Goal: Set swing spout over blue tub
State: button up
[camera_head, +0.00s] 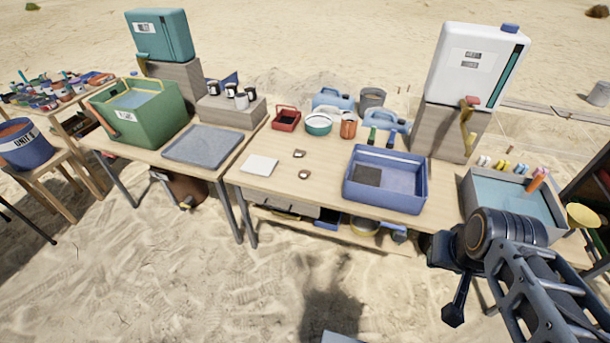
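A white water tank (475,65) stands on a grey block (440,130) at the back right. A yellow spout (467,130) with a red top hangs at its front, against the block. The spout is to the right of the blue tub (385,202), apart from it and not over it. The blue tub sits on the wooden table and holds a dark square piece. My gripper (454,312) is at the lower right, in front of the table and away from the spout. It points down, and its fingers are too small and dark to read.
A grey basin of water (510,200) stands right of the blue tub, close to my arm. Bottles (380,138) and a copper cup (348,127) stand behind the tub. A white sheet (259,165) and small fragments lie left. Open sand lies in front.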

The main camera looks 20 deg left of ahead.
aim_at(468, 140)
jog(key=u, duration=0.25)
jog(key=i, duration=0.95)
